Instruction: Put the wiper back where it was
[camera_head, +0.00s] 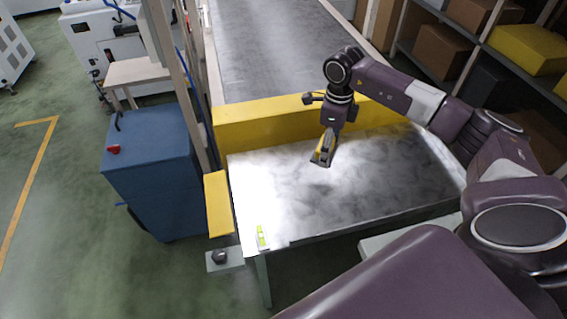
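My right arm reaches in from the right over the metal table (400,175). Its gripper (326,140) points down above the middle-back of the table. It appears shut on the wiper (321,155), a small tool with yellow on it and a dark, wide lower end. The wiper is at or just above the tabletop; I cannot tell if it touches. The fingers partly hide it. My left gripper is not in view.
A small yellow-green item (262,237) is at the table's front left corner. A yellow barrier (260,122) runs along the back, with a grey conveyor (275,50) behind. A blue cabinet (155,175) stands left. Shelves with boxes (440,50) are at right.

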